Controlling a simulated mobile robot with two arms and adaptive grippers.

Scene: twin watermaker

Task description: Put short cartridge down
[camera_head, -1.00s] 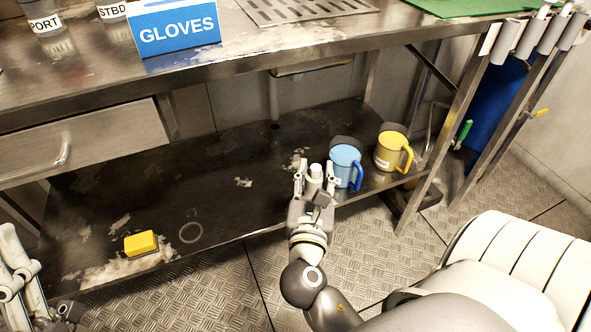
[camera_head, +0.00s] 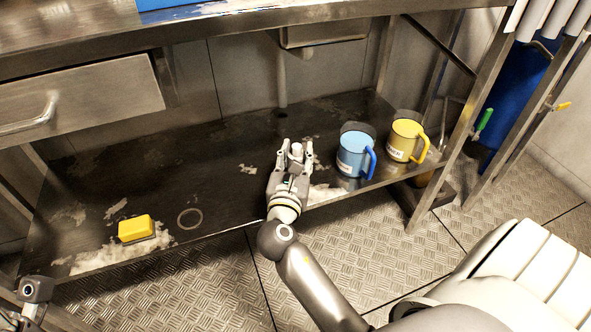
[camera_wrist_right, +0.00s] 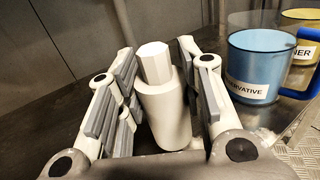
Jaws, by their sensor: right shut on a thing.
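The short cartridge (camera_wrist_right: 165,112) is a white cylinder with a narrower faceted top. It stands about upright between the fingers of my right gripper (camera_head: 295,158), which is shut on it. In the head view the cartridge (camera_head: 297,150) shows only as a small pale top between the fingertips. The gripper is over the lower steel shelf (camera_head: 235,165), left of the blue mug. I cannot tell whether the cartridge's base touches the shelf. Part of my left arm's end (camera_head: 34,290) shows at the bottom left corner; its fingers cannot be made out.
A blue labelled mug (camera_head: 352,155) and a yellow labelled mug (camera_head: 404,141) stand right of the right gripper. A yellow block (camera_head: 136,228) lies at the shelf's left front, near a ring mark. The shelf between block and gripper is clear. The tabletop (camera_head: 250,22) overhangs the shelf.

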